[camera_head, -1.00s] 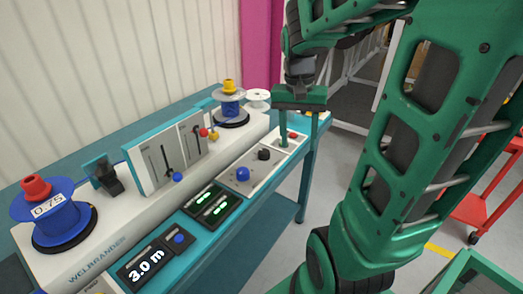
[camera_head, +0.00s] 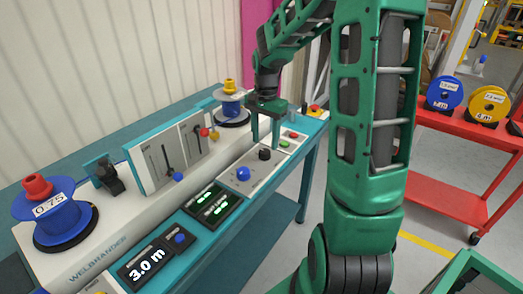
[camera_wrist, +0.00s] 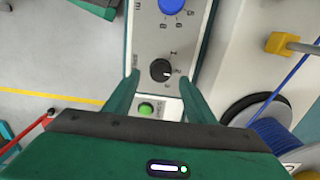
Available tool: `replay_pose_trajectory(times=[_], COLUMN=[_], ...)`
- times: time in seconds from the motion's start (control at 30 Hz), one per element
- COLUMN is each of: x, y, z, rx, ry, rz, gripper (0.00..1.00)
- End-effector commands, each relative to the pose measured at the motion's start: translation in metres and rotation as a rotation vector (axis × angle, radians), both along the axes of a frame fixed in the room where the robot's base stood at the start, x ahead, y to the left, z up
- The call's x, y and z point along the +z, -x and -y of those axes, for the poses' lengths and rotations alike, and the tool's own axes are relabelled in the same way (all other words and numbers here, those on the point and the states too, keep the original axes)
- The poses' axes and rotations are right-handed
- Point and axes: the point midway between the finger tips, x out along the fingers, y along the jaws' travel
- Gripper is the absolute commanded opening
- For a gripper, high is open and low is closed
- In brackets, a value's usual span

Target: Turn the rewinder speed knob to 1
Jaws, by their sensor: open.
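The black knob (camera_head: 264,154) sits on the pale control panel, between a larger blue knob (camera_head: 243,173) and the green button (camera_head: 284,143). In the wrist view the black knob (camera_wrist: 160,70) has a light pointer mark and small scale figures on its right, too small to read surely. My gripper (camera_head: 265,142) is open and points down over the black knob. In the wrist view its two fingers (camera_wrist: 160,76) stand on either side of the knob with a gap at each side. I cannot tell their exact height above the panel.
Sliders on an upright panel (camera_head: 180,150), a blue reel (camera_head: 50,215) and a rear reel (camera_head: 231,105) stand on the bench. A display (camera_head: 213,203) lies left of the knobs. A red cart (camera_head: 445,190) with reels stands at the right, with open floor before it.

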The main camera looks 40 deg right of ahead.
Motion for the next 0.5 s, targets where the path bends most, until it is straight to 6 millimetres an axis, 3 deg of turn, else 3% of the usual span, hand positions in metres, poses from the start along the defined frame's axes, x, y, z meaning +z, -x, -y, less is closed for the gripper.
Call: replay_pose_trajectory(times=[0.2,0.5], x=[-0.032,-0.047], y=[0.0,0.001], z=[0.0,0.0], rx=[0.0,0.0], ry=[-0.001,0.001], rz=[-0.001,0.0], gripper=[0.5,0.5])
